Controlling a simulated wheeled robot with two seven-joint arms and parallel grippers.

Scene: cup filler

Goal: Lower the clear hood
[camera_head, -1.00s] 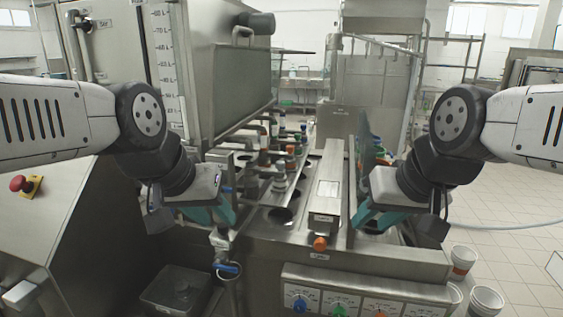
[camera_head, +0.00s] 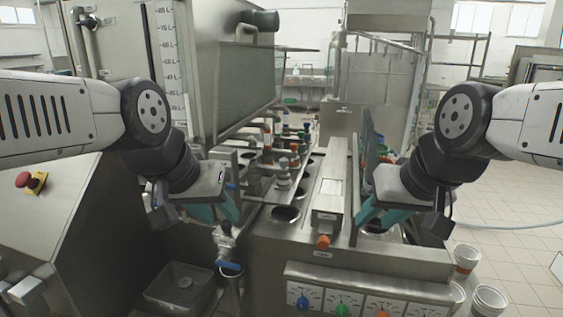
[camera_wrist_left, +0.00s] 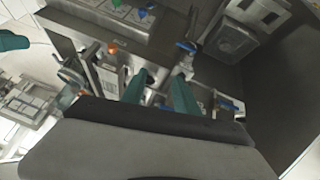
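My left gripper (camera_head: 214,210) is open and empty at the deck's front left, below and in front of the panel. Its two teal fingers stand apart in the left wrist view (camera_wrist_left: 158,92). My right gripper (camera_head: 381,214) appears open and empty at the front right, near the second pane. Neither touches a panel.
Nozzles with coloured caps (camera_head: 283,172) stand along the deck beside round openings (camera_head: 286,213). A long metal bar (camera_head: 328,185) runs between my grippers. A control panel (camera_head: 365,298) is at the front. Stacked cups (camera_head: 466,257) stand at the right, with open tiled floor beyond.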

